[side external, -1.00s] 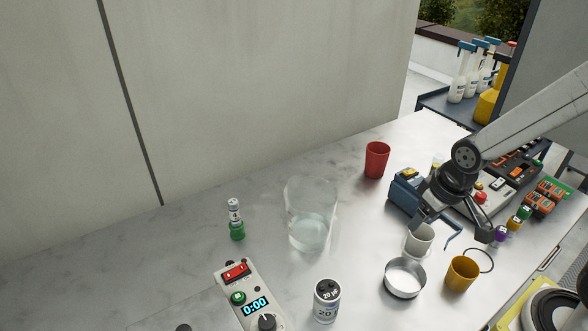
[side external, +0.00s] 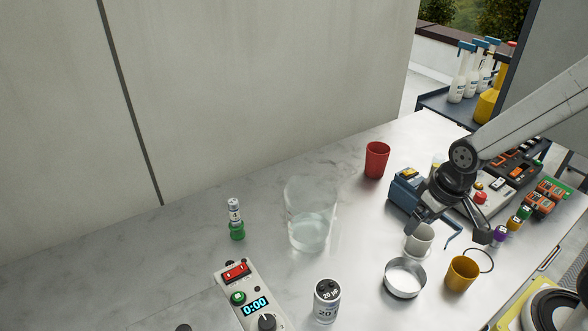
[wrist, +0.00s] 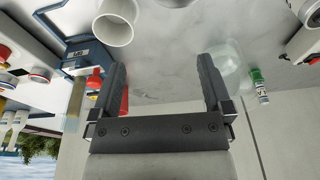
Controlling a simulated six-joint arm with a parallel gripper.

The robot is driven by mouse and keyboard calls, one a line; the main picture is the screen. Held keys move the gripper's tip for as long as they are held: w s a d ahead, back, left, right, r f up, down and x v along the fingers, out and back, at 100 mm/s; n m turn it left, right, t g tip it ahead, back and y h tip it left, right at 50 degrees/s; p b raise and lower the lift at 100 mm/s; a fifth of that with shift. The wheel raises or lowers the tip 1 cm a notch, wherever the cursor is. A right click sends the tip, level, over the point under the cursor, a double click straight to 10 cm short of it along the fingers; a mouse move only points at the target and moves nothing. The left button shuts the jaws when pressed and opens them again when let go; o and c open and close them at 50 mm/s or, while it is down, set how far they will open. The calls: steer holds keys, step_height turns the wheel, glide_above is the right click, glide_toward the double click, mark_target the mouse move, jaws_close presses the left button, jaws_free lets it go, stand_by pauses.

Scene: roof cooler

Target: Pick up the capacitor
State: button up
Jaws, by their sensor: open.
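The capacitor (side external: 326,302) is a silver can with a dark top and printed markings. It stands upright near the front of the table in the side view, to the right of the timer box. I cannot make it out in the wrist view. My gripper (side external: 449,229) is open and empty, up and to the right of the capacitor, over the area of the white cup (side external: 419,240). Its two spread fingers (wrist: 162,70) show in the wrist view with nothing between them but bare tabletop beyond.
A metal dish (side external: 404,291) and a yellow cup (side external: 461,274) stand right of the capacitor. A clear beaker (side external: 309,228), a red cup (side external: 376,160), a green-and-white bottle (side external: 236,221), a blue box (side external: 407,188) and the timer box (side external: 249,297) surround it. The left tabletop is clear.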

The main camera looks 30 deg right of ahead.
mark_target(327, 299)
steer(key=s+a+f+m+g+y, duration=0.1)
steer(key=a+f+m+y, duration=0.1)
steer(key=s+a+f+m+g+y, duration=0.1)
steer(key=a+f+m+g+y, duration=0.1)
steer(key=a+m, duration=0.1)
steer(key=s+a+f+m+g+y, duration=0.1)
steer(key=a+f+m+g, duration=0.1)
steer(key=m, duration=0.1)
steer(key=shift+a+y, duration=0.3)
steer(key=shift+y, duration=0.1)
steer(key=a+m+y, duration=0.1)
steer(key=w+a+m+y, duration=0.1)
steer(key=a+f+m+y, duration=0.1)
steer(key=m, duration=0.1)
steer(key=shift+w+a+f+y, duration=0.1)
steer(key=shift+w+a+y, duration=0.05)
steer(key=shift+a+y, duration=0.25)
steer(key=w+a+m+t+y, duration=0.1)
steer(key=m, duration=0.1)
steer(key=w+a+f+m+y, duration=0.1)
steer(key=w+m+y, duration=0.1)
steer(key=shift+w+a+f+m+t, duration=0.1)
steer(key=shift+w+a+m+t, duration=0.05)
steer(key=shift+a+m+t, duration=0.2)
steer(key=shift+w+m+t+y, duration=0.25)
steer(key=shift+w+t+y, duration=0.1)
steer(key=shift+y, duration=0.05)
steer(key=shift+x, duration=1.35)
steer(key=shift+a+f, duration=0.1)
steer(key=shift+x, duration=2.5)
